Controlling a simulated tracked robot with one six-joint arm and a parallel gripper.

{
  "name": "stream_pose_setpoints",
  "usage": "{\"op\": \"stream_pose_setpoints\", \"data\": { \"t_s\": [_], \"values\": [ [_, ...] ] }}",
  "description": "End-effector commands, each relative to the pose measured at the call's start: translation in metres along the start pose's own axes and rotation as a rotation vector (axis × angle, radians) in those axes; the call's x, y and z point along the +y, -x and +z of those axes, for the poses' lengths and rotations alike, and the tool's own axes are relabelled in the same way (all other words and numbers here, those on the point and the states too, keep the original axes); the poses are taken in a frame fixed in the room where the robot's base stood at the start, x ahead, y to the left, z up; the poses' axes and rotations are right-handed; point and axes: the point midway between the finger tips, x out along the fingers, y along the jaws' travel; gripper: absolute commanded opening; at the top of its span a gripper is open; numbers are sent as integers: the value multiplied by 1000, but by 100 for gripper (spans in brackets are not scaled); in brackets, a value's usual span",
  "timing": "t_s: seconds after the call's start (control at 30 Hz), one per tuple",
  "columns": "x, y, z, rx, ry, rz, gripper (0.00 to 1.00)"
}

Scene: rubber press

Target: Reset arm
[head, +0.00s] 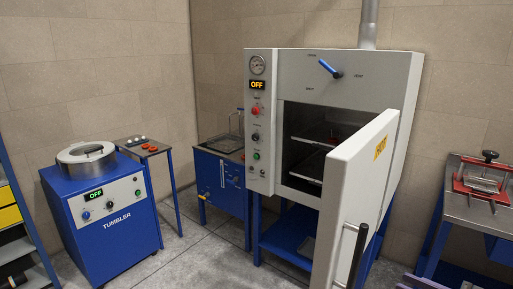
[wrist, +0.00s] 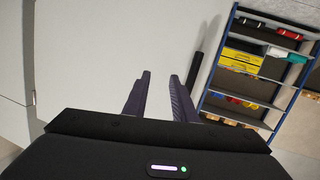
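My gripper (wrist: 160,95) shows in the wrist view with its two dark fingers apart and nothing between them. Behind the fingers is a broad white panel (wrist: 110,45), with a black bar (wrist: 197,62) just right of the fingers. I cannot tell whether the fingers touch the bar, but a gap shows between them. In the head view the grey oven (head: 330,90) has its door (head: 360,180) standing open, with a black upright handle (head: 357,258). My gripper is not clearly seen in the head view.
A blue tumbler (head: 110,215) reading OFF stands at the left, beside a small side table (head: 143,148). A blue tank unit (head: 218,170) stands left of the oven. A bench with a red clamp press (head: 482,182) is at right. A blue shelf (wrist: 250,70) shows in the wrist view.

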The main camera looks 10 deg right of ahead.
Motion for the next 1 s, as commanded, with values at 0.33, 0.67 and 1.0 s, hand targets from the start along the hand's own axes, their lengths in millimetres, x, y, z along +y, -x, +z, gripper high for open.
{"op": "stream_pose_setpoints", "data": {
  "t_s": [0.33, 0.67, 1.0],
  "values": [
    [84, 26, 61, -296, 26, 402, 25],
    [128, 64, 76, -575, -5, 711, 25],
    [117, 92, 63, -822, -121, 935, 25]
  ]
}}
